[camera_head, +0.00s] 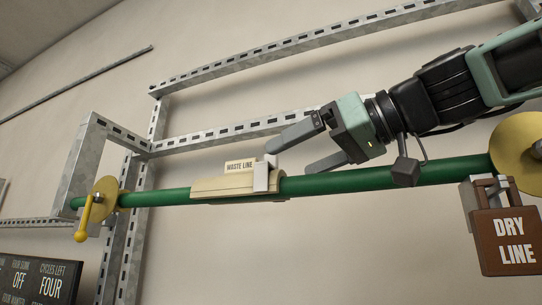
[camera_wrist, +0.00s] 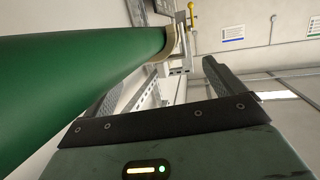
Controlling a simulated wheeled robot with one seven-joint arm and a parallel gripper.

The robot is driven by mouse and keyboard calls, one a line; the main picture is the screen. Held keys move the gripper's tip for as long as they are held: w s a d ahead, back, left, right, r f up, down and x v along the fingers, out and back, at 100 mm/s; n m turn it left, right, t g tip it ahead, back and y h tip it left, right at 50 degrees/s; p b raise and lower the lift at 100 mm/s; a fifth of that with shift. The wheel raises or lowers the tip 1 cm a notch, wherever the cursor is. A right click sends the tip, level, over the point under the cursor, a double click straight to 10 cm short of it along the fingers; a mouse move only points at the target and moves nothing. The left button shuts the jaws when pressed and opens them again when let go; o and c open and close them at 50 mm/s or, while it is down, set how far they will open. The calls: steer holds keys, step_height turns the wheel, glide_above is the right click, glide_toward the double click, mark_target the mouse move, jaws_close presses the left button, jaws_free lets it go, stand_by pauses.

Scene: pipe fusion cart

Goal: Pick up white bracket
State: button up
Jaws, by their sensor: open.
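The white bracket (camera_head: 262,177) is a small upright clip at the right end of the beige sleeve marked WASTE LINE (camera_head: 222,185), on the green pipe (camera_head: 375,179). My gripper (camera_head: 290,157) is open and empty, its two fingers pointing left, just above and right of the bracket in the picture. I cannot tell the depth gap between them. In the wrist view the fingers (camera_wrist: 168,70) are spread beside the green pipe (camera_wrist: 75,80). The sleeve's beige end (camera_wrist: 172,42) shows ahead, with pale parts by it that I cannot clearly tell as the bracket.
Slotted metal frame rails (camera_head: 230,132) run behind the pipe. A yellow disc with a handle (camera_head: 104,198) sits at the pipe's left. A brown DRY LINE tag (camera_head: 506,242) hangs at the right under another yellow disc (camera_head: 515,150). A dark display (camera_head: 38,279) stands lower left.

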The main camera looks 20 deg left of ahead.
mark_target(277, 166)
steer(key=shift+w+a, duration=0.1)
steer(key=shift+a, duration=0.45)
steer(key=p+x, duration=0.4)
steer(key=shift+a, duration=0.25)
steer(key=shift+w+a+f, duration=0.1)
steer(key=shift+a+f, duration=0.15)
steer(key=shift+a, duration=0.05)
steer(key=c, duration=1)
